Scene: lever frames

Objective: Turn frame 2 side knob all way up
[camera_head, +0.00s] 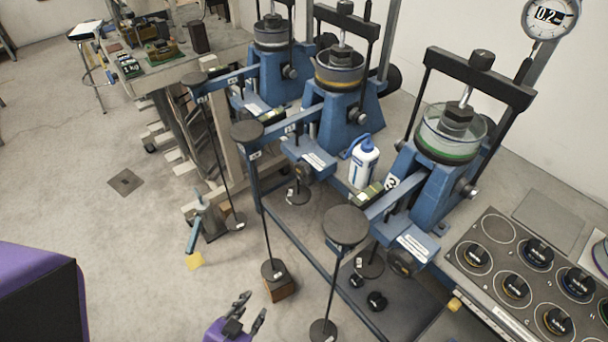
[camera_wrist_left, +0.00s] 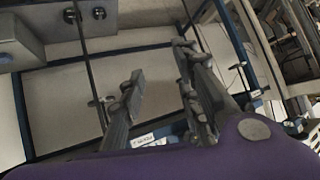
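Three blue lever frames stand in a row: a far one (camera_head: 274,75), a middle one (camera_head: 335,115) and a near right one (camera_head: 430,185). The middle one is likely frame 2, but I cannot read its number plate surely. It has a dark round side knob (camera_head: 360,118) on its right flank and another dark round part (camera_head: 302,170) low at its front. My left gripper (camera_head: 252,308) is open and empty at the bottom of the head view, well in front of the frames and apart from them. Its two spread fingers (camera_wrist_left: 160,65) show in the left wrist view. My right gripper is out of view.
Hanger rods with round plates (camera_head: 345,225) stand between my gripper and the frames. A white bottle (camera_head: 364,165) stands between the middle and right frames. A counter with weights (camera_head: 500,265) is at right. Open floor (camera_head: 120,240) lies at left.

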